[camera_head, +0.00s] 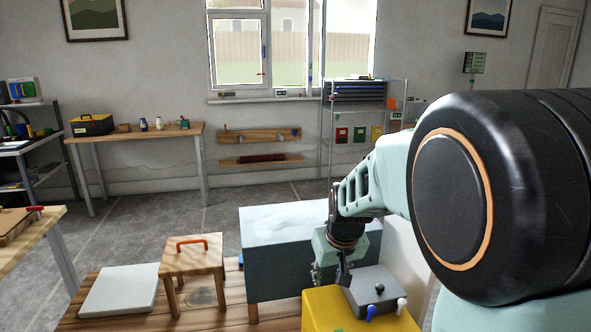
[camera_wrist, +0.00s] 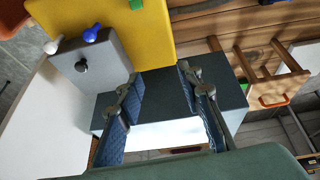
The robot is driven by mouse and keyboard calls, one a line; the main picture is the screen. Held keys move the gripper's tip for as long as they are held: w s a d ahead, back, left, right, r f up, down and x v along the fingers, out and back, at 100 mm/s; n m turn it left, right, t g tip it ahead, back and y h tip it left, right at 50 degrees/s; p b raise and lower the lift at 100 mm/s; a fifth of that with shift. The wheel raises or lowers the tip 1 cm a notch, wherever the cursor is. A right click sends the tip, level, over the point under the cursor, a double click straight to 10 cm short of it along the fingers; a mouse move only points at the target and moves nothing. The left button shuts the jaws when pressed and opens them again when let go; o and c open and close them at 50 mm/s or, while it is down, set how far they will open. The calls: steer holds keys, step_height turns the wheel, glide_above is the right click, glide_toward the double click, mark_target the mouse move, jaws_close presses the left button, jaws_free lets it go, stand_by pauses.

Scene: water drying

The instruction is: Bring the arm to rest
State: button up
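My gripper (camera_head: 331,272) hangs at the end of my pale green arm, close to the grey-blue block (camera_head: 270,265) and the grey box with a black knob (camera_head: 365,280). In the wrist view its two blue-padded fingers stand apart, so my gripper (camera_wrist: 158,72) is open. Nothing shows held between the fingers; the dark side of the block (camera_wrist: 160,95) appears beyond them. I cannot tell whether a finger touches the block or the grey box.
A yellow box (camera_head: 340,318) with blue and white knobs nearby stands in front. A small wooden stool (camera_head: 190,262) with an orange handle and a pale slab (camera_head: 122,290) stand left on planks. A workbench (camera_head: 140,134) and a shelf rack (camera_head: 330,125) line the back; floor between is clear.

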steer(key=shift+s+r+m+t+y, duration=0.55)
steer(key=shift+s+r+t, duration=0.3)
steer(key=shift+r+t, duration=1.65)
steer(key=s+d+r+m+g+h+p, duration=0.1)
steer(key=s+d+r+g, duration=0.15)
steer(key=s, duration=0.95)
steer(key=s+d+r+m+g+h+p, duration=0.1)
steer(key=s+d+r+g, duration=0.15)
steer(key=s, duration=0.85)
step_height(320, 180, up, 23)
steer(key=p, duration=2.3)
steer(key=shift+a+r+t, duration=0.2)
steer(key=shift+a+t, duration=0.1)
steer(key=shift+a, duration=0.05)
